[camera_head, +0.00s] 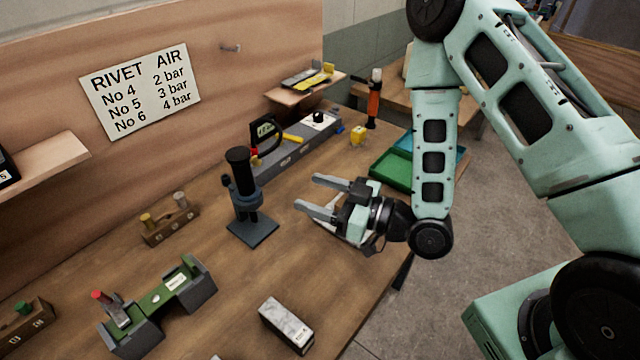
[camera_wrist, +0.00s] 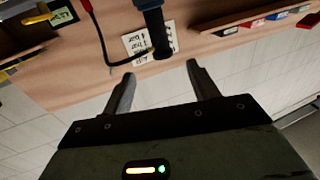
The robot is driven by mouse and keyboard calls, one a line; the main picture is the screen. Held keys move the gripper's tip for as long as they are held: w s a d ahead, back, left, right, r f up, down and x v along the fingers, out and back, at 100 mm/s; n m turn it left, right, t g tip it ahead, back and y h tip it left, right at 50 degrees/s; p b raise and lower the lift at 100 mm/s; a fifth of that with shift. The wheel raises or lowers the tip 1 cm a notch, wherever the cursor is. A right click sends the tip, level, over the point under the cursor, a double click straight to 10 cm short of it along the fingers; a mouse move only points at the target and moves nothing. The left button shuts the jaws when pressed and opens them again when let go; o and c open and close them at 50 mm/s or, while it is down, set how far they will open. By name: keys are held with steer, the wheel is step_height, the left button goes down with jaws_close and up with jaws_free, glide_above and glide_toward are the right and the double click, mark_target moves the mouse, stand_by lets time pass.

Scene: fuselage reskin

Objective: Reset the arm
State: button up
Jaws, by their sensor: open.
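My gripper (camera_head: 316,195) is at the end of my pale green arm, above the right part of the wooden workbench (camera_head: 205,266). Its two fingers point left and are spread apart with nothing between them. In the wrist view my gripper (camera_wrist: 160,82) also shows open and empty, with the wall board (camera_wrist: 95,62) beyond the fingertips. In the head view the fingertips are to the right of a dark upright press-like tool (camera_head: 243,190), with a visible gap between them. My arm comes in from the upper right, bent at the elbow.
A green and grey fixture (camera_head: 160,300), a grey block (camera_head: 286,324) and a small wooden holder (camera_head: 169,218) stand on the bench. A grey unit (camera_head: 290,147) with a gauge and a green tray (camera_head: 395,170) lie farther back. A sign (camera_head: 140,90) hangs on the board.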

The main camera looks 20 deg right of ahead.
steer(key=a+f+n+g+h+b, duration=0.2)
steer(key=a+g+h, duration=0.2)
steer(key=g+h, duration=0.15)
steer(key=s+d+r+m+g+h, duration=0.2)
steer(key=s+r+g+h, duration=0.1)
steer(key=s, duration=0.6)
steer(key=s+d+r+m+g+h+b, duration=0.1)
steer(key=s+d+r+m+g+h, duration=0.1)
steer(key=s, duration=0.8)
step_height(320, 180, up, 4)
steer(key=g+h, duration=0.1)
steer(key=h, duration=0.1)
steer(key=shift+s+d+f+h, duration=0.15)
steer(key=shift+s+d+h, duration=0.15)
steer(key=shift+d+h, duration=0.1)
steer(key=shift+g, duration=0.25)
